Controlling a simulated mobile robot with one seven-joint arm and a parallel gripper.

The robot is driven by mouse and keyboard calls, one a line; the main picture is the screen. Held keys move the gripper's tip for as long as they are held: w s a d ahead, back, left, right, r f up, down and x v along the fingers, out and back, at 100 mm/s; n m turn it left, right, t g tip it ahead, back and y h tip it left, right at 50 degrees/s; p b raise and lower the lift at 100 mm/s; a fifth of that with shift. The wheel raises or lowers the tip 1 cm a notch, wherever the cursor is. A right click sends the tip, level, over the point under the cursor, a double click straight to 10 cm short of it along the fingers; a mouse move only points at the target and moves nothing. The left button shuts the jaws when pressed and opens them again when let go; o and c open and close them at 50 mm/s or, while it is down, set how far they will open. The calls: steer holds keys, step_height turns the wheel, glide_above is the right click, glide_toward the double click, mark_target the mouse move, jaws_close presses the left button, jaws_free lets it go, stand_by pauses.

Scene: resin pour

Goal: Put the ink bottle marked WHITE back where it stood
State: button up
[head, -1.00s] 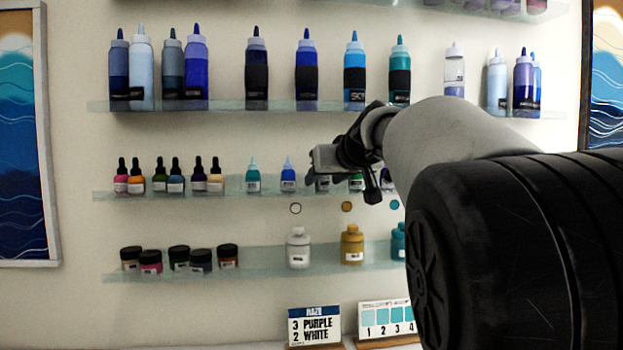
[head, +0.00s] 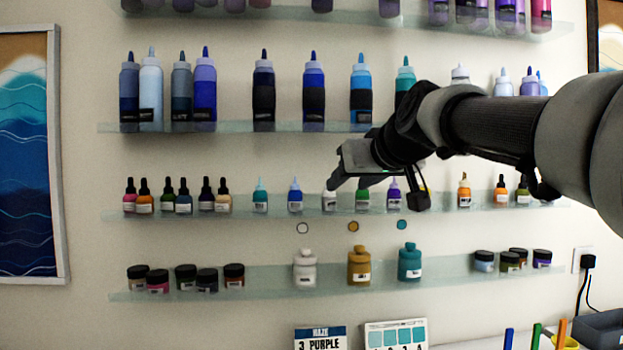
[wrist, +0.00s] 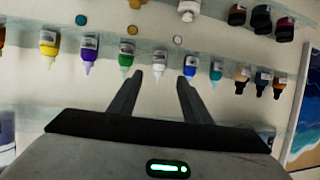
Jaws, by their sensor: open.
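A small white-capped ink bottle (head: 329,201) stands upright on the middle shelf, between a blue bottle (head: 295,198) and a green bottle (head: 361,201). Its label is too small to read. My gripper (head: 347,186) is open and empty in front of this part of the shelf, partly covering the row. In the wrist view, which is upside down, the white bottle (wrist: 161,55) shows between and beyond the two open fingers (wrist: 159,80). The blue bottle (wrist: 190,66) and the green bottle (wrist: 126,62) are just outside them. I cannot tell whether the fingers touch anything.
The middle glass shelf (head: 245,211) holds more bottles on both sides. The lower shelf (head: 445,272) has jars and three larger bottles under coloured discs. Tall bottles line the upper shelf (head: 230,127). Cards (head: 319,337) stand below, with pens and a dark box at lower right.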

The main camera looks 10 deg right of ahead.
steer(key=s+a+f+m+g+h, duration=0.2)
steer(key=s+f+g, duration=0.5)
steer(key=s+f, duration=2.2)
step_height(320, 180, down, 3)
steer(key=shift+s+r+g, duration=0.1)
steer(key=shift+s+g, duration=0.3)
